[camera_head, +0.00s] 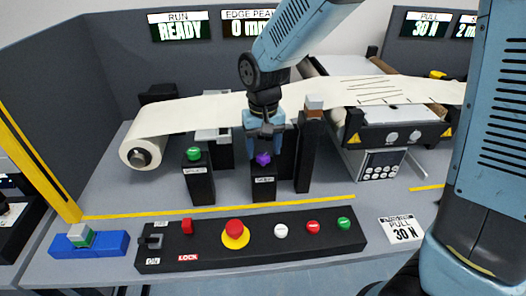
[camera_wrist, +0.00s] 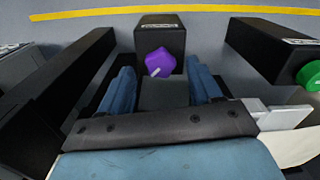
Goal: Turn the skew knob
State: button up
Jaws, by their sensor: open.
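The purple skew knob (camera_head: 263,158), lobed with a pale pointer line, sits on a black post (camera_head: 264,188) in the middle of the table. My gripper (camera_head: 265,146) is right at the knob from behind and above, with its blue fingers apart. In the wrist view the knob (camera_wrist: 161,63) lies between the two fingertips of my gripper (camera_wrist: 160,69), with a gap visible on both sides. The pointer line slants up to the right there. The jaws hold nothing.
A post with a green knob (camera_head: 194,154) stands to the left, and a taller dark post (camera_head: 308,150) close on the right. A cream web (camera_head: 205,107) runs behind. A black button panel (camera_head: 255,240) lies in front, beyond a yellow line.

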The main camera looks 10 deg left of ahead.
jog(key=shift+f, duration=0.95)
jog(key=shift+c, duration=0.5)
jog(key=c, duration=0.9)
jog(key=shift+c, duration=0.2)
jog(key=n, duration=0.3)
jog(key=shift+n, duration=2.3)
